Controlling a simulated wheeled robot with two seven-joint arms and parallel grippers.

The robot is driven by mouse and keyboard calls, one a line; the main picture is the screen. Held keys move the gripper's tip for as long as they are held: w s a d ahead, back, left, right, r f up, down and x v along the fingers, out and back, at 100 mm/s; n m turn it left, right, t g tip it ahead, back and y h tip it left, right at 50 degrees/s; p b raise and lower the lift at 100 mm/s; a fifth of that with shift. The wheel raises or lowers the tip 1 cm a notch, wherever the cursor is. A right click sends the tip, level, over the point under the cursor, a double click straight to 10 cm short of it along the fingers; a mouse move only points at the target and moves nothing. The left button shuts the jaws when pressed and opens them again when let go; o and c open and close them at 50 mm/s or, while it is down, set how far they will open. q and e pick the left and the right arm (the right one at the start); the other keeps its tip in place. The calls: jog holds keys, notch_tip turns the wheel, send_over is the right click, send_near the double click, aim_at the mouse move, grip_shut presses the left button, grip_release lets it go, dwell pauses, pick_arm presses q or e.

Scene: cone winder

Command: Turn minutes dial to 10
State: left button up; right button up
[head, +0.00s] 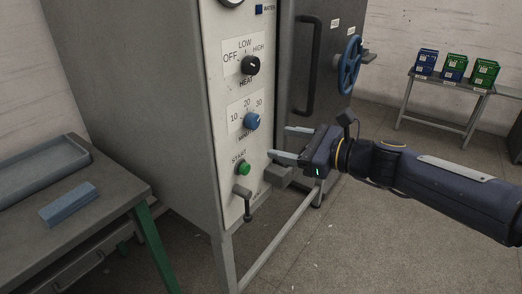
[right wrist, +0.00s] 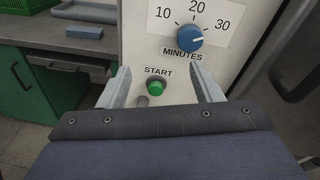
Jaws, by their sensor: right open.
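The blue minutes dial (head: 252,121) is on the white control panel, below the black heat dial (head: 250,65) and above the green start button (head: 243,168). In the right wrist view the minutes dial (right wrist: 189,36) sits under the marks 10, 20 and 30. A light mark on its face seems to point right, toward the 30 side. My right gripper (head: 289,143) is open and empty, in front of the panel, below and right of the minutes dial, apart from it. In the right wrist view the start button (right wrist: 155,86) shows between its fingers (right wrist: 160,78). My left gripper is out of view.
A dark door with a black handle (head: 309,66) and a blue handwheel (head: 350,66) is right of the panel. A small lever (head: 244,202) sticks out below the start button. A table with a blue block (head: 69,204) stands at the left.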

aim_at(256, 123)
jog(key=w+a+m, duration=0.1)
jog(key=w+a, duration=0.1)
jog(key=w, duration=0.1)
jog(key=w+a+m+t, duration=0.1)
jog(key=w, duration=0.2)
jog(key=w+a+m, duration=0.2)
jog(key=w, duration=0.1)
jog(key=shift+w+a+f+t+y, duration=0.2)
jog(key=shift+a+t+y, duration=0.1)
jog(key=shift+a+y, duration=0.1)
jog(key=shift+b, duration=0.3)
jog(key=c, duration=1)
